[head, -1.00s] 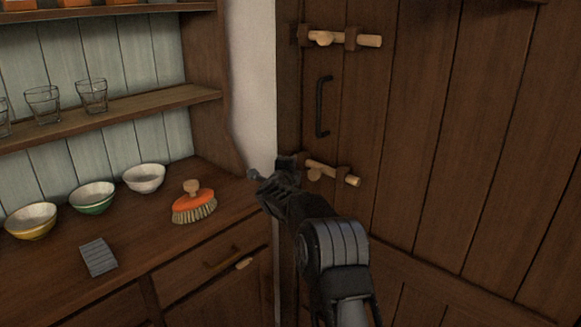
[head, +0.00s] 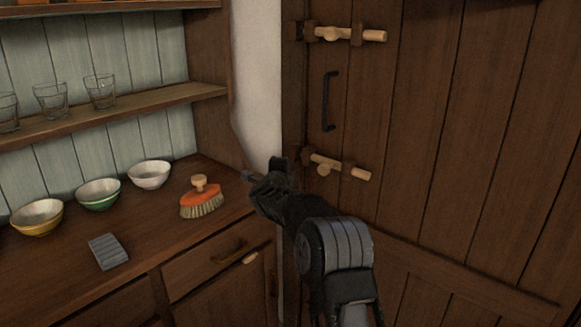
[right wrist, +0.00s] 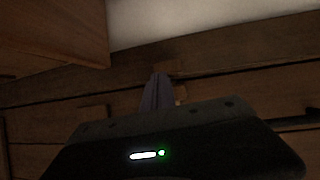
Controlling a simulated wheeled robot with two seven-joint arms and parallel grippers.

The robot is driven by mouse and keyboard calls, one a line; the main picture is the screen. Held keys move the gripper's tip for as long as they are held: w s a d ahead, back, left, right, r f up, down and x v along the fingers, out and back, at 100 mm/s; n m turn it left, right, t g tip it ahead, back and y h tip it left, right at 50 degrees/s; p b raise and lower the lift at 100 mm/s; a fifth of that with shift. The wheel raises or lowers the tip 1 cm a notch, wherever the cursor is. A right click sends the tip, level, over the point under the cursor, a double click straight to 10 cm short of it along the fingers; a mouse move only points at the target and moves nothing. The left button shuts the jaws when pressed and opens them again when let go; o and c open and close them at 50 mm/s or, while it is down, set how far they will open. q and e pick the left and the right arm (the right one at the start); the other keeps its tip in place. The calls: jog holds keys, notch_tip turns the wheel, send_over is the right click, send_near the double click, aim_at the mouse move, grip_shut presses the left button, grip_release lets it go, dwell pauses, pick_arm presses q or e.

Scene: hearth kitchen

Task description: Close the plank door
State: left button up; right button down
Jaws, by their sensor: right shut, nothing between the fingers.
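The plank door (head: 420,130) fills the right of the head view, with brown vertical boards and a black pull handle (head: 328,101). It carries an upper pale wooden bolt (head: 352,35) and a lower one (head: 340,167). The door's left edge is beside a dark post (head: 293,85) next to the white wall; I cannot tell whether a gap is left there. My right gripper (head: 262,180) is shut and empty, left of the lower bolt near the post. Its fingers (right wrist: 157,93) show in the right wrist view against dark boards. My left gripper is out of view.
A wooden dresser (head: 140,262) stands at left, close to my right gripper. On it are an orange brush (head: 201,198), several bowls such as a green one (head: 98,194), and a grey ridged block (head: 108,251). Glasses (head: 100,92) stand on the shelf above.

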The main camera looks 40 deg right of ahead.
jog(key=s+a, duration=0.1)
jog(key=a, duration=0.7)
jog(key=shift+s+r+b, duration=0.2)
jog(key=shift+r+b, duration=0.1)
jog(key=shift+b, duration=0.05)
jog(key=shift+a, duration=0.1)
